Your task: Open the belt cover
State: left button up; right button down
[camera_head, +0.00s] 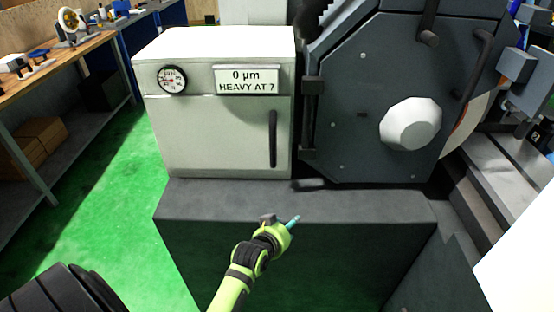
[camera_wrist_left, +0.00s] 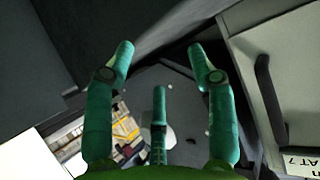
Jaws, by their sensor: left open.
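A cream cabinet (camera_head: 215,135) carries a dial gauge and a sign on its front in the head view. A dark vertical handle (camera_head: 273,138) is at its right side; it also shows at the right of the left wrist view (camera_wrist_left: 268,95). I cannot tell for certain which panel is the belt cover. My left gripper (camera_head: 292,221) is in front of the grey base, below and apart from the handle. In the left wrist view its teal fingers (camera_wrist_left: 160,62) are spread with nothing between them. My right gripper is out of view.
The dark grey wheel guard (camera_head: 365,115) with a pale octagonal knob (camera_head: 411,124) stands right of the cabinet. The grey base (camera_head: 225,200) juts out below both. A wooden workbench (camera_head: 75,55) is at the left, with green floor (camera_head: 110,190) between.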

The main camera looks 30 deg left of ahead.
aim_at(274, 135)
pick_arm(q)
jog(key=w+a+r+n+t+y, duration=0.1)
jog(key=w+a+r, duration=0.1)
jog(key=r, duration=0.4)
jog(key=w+a+r+n+t+y, duration=0.1)
jog(key=w+a+r+t+y, duration=0.1)
jog(key=a+r, duration=0.3)
jog(key=w+a+r+n+t+y, duration=0.1)
jog(key=w+a+r+t+y, duration=0.1)
jog(key=r, duration=0.6)
jog(key=shift+w+a+r+n+p, duration=0.3)
jog(key=shift+w+a+n, duration=0.1)
jog(key=shift+w+a, duration=0.4)
jog(key=p+x, duration=0.1)
jog(key=x, duration=0.3)
jog(key=shift+w, duration=0.3)
jog(key=shift+w+a, duration=0.2)
jog(key=shift+w, duration=0.5)
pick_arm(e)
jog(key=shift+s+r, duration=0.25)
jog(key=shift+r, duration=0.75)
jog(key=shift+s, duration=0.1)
pick_arm(q)
grip_shut()
